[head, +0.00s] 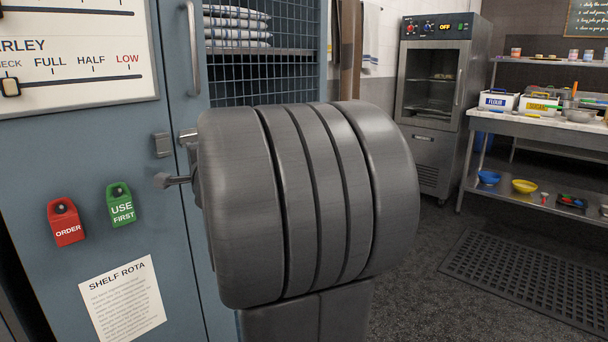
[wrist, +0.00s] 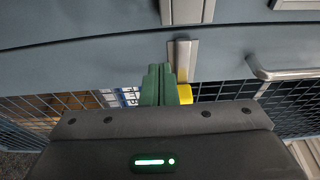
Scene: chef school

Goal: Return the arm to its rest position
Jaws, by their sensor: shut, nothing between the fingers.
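My gripper (wrist: 160,75) shows in the wrist view as two green fingers pressed together with nothing between them. They point at a blue cabinet door. A metal latch plate (wrist: 184,60) shows just right of the fingertips, with a small yellow thing (wrist: 184,94) beside the fingers; I cannot tell whether they touch. In the head view my large dark grey arm link fills the middle and hides the gripper. The blue cabinet (head: 90,170) stands close behind it, with a latch handle (head: 172,180) at the link's left edge.
The cabinet's mesh door (head: 262,78) shows folded cloths (head: 236,30) on a shelf. A red tag (head: 65,222), a green tag (head: 121,204) and a paper (head: 123,300) are on the cabinet. A steel oven cabinet (head: 433,100) and worktable (head: 540,127) stand farther right. Dark floor (head: 420,270) is clear between.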

